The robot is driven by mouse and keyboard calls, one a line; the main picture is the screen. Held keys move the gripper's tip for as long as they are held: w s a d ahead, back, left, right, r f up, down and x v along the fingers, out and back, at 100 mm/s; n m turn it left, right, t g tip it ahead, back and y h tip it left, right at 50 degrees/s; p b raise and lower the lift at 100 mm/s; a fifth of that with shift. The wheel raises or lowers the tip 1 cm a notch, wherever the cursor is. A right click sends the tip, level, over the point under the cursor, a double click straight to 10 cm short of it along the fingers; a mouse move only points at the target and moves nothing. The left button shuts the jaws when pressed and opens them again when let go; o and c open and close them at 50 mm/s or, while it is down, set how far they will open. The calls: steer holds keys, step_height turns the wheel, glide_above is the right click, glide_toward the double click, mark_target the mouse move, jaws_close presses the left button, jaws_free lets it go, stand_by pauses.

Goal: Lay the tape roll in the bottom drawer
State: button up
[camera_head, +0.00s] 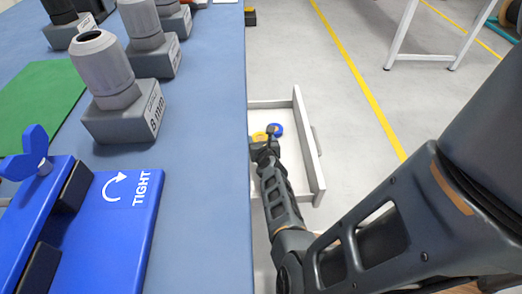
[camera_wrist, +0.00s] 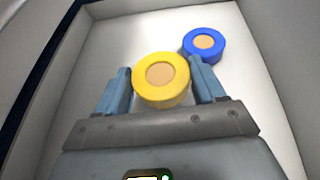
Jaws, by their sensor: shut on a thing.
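A yellow tape roll (camera_wrist: 161,93) with a tan core sits between the two blue fingers of my gripper (camera_wrist: 161,86) in the wrist view. My gripper is shut on it, one finger on each side. A blue tape roll (camera_wrist: 204,45) lies on the white drawer floor just beyond it, to the right. The open white drawer (camera_head: 315,150) sticks out from under the blue bench in the head view. There my gripper (camera_head: 264,142) is inside the drawer, and the yellow and blue rolls show only in small part. I cannot tell whether the yellow roll touches the drawer floor.
The blue bench top (camera_head: 200,130) borders the drawer on the left. On it are grey blocks with rounded tops (camera_head: 124,118) and a blue clamp fixture (camera_head: 110,230). Drawer walls surround my gripper closely. Bare drawer floor (camera_wrist: 125,40) shows at the far left in the wrist view.

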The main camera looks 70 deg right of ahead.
steer(key=shift+f+b, duration=1.25)
steer(key=shift+f, duration=0.45)
steer(key=shift+f, duration=0.15)
steer(key=o, duration=1)
steer(key=shift+r, duration=0.25)
steer(key=shift+p+v, duration=0.5)
steer(key=shift+v, duration=0.45)
steer(key=shift+p+v, duration=0.85)
steer(key=shift+v, duration=4.2)
steer(key=shift+f, duration=0.1)
